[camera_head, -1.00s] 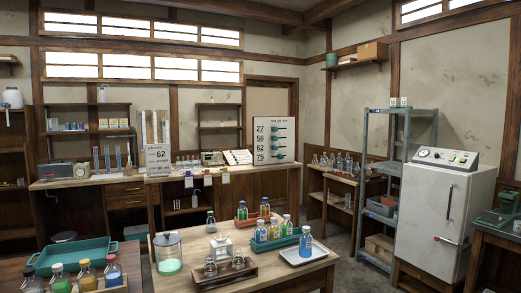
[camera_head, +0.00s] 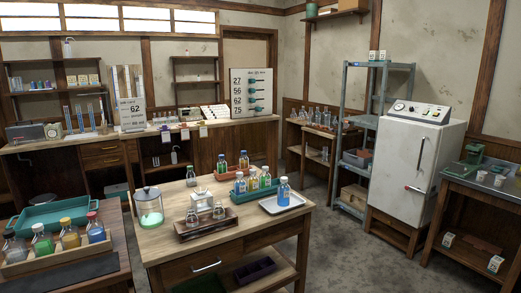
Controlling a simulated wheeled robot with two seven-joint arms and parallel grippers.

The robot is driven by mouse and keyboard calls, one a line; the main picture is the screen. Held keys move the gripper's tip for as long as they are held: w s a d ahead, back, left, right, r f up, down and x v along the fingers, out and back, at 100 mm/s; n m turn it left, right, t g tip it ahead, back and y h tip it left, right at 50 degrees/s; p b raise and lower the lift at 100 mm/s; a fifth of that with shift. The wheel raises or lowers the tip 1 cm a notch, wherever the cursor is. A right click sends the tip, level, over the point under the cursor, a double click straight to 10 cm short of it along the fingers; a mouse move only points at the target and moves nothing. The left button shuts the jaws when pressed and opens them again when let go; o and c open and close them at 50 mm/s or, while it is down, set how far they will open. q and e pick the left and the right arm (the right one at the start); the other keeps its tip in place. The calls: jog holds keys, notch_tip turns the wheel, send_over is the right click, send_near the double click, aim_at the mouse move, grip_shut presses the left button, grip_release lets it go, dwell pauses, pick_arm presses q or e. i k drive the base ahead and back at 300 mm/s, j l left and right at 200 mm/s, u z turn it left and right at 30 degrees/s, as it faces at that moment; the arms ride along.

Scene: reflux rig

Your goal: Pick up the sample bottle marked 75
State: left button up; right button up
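Several labelled sample bottles are in view, but their numbers are too small to read, so I cannot tell which is marked 75. A blue bottle (camera_head: 284,191) stands on a white tray (camera_head: 299,203) on the middle table. Neither gripper is in view.
The middle table (camera_head: 170,247) also bears a glass jar with green contents (camera_head: 149,208) and a small brown rack (camera_head: 207,229). A teal tray (camera_head: 54,214) lies on the left table. Floor (camera_head: 340,255) is clear at right.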

aim_at(283, 189)
jog(key=i+l+u, duration=0.1)
jog(key=i+l, duration=0.3)
jog(key=i, duration=0.15)
jog(key=i+l+u, duration=0.1)
jog(key=i+l, duration=0.3)
jog(key=i, duration=0.1)
